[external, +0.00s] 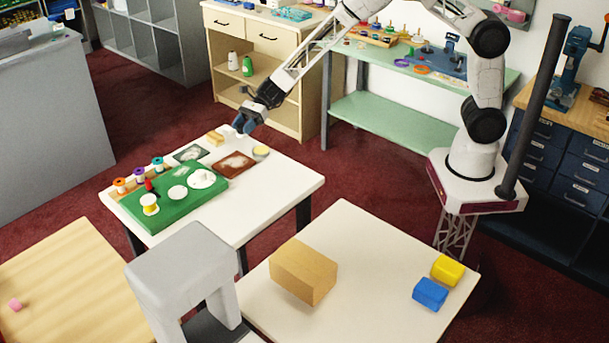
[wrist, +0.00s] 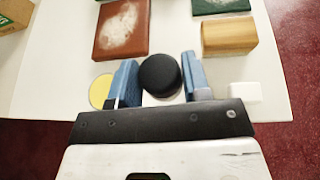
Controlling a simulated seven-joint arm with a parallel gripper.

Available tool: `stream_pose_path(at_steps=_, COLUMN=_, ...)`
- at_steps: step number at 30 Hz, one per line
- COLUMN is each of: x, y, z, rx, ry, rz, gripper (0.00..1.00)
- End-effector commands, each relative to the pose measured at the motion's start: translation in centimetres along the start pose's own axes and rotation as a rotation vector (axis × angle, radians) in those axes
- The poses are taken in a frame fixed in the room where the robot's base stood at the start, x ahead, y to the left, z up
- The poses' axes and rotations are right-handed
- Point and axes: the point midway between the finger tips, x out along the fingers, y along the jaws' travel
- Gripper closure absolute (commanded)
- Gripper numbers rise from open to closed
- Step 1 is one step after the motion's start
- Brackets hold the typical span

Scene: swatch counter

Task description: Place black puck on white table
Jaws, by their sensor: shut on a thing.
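My gripper (external: 245,123) is at the far edge of the white table (external: 275,197) that bears the green board. In the wrist view its two blue fingers (wrist: 160,80) stand either side of the black puck (wrist: 160,73) and are shut on it. The puck is over the white tabletop (wrist: 60,65) in that view; I cannot tell whether it touches it. The puck cannot be made out in the external view.
Near the gripper are a yellow disc (wrist: 100,91), a white block (wrist: 245,92), a wooden block (wrist: 229,38) and a brown swatch (wrist: 122,30). A green board (external: 165,207) lies on the same table. A second pale table (external: 365,265) bears a cardboard box (external: 303,272).

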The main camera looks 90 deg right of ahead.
Motion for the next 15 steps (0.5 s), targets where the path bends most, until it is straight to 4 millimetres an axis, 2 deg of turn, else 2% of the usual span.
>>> stream_pose_path(at_steps=9, x=1.1, y=-0.1, z=-2.8, rx=0.001, ry=0.001, rz=0.001, gripper=0.79)
stream_pose_path(at_steps=15, x=1.2, y=-0.1, z=-3.0, rx=0.0, ry=0.0, rz=0.0, gripper=0.79)
